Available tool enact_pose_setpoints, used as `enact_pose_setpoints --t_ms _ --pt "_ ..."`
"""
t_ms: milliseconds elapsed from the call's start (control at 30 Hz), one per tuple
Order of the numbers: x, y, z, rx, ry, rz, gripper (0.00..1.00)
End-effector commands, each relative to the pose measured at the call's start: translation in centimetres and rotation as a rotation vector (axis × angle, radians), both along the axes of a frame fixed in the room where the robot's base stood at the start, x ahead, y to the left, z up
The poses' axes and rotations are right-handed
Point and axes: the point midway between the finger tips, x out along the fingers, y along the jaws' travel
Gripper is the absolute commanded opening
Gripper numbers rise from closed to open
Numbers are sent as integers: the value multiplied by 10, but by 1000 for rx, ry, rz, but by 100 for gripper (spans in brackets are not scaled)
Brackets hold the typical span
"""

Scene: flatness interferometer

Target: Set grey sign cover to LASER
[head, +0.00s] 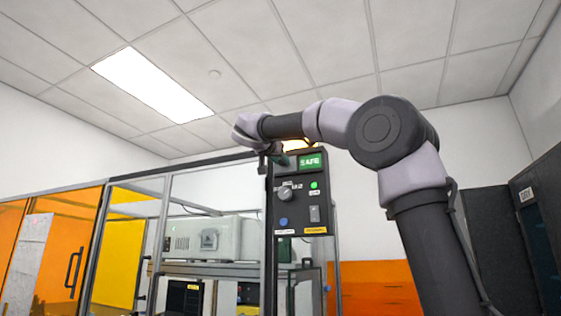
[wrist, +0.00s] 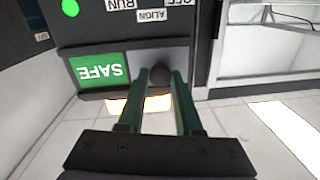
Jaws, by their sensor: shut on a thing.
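The sign at the top of the dark control panel (head: 302,218) shows a green SAFE plate (head: 310,161); the same green plate shows upside down in the wrist view (wrist: 100,70). A dark round knob (wrist: 159,77) sits beside it, on the left half of the sign in the head view. My gripper (wrist: 161,80) is shut on this knob, one green finger on each side. It also shows in the head view (head: 272,157). No LASER lettering is visible.
Below the sign, the panel carries a rotary knob (head: 286,193), a green lamp (head: 314,185) and a switch (head: 314,213). A glowing yellow strip (wrist: 150,104) lies at the panel's top. A glazed metal frame and a pale instrument (head: 208,240) stand to the left.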

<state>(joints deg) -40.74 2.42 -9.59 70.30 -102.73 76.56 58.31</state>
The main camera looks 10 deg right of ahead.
Motion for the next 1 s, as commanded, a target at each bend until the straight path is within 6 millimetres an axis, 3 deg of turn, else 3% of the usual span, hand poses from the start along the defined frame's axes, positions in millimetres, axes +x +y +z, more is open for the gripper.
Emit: enact_pose_setpoints --t_ms 267,700,1000 --pt "-2 -2 0 1 1 0 0" --pt "-51 -71 0 2 0 -2 0" --pt "-54 -75 -1 2 1 -2 0"
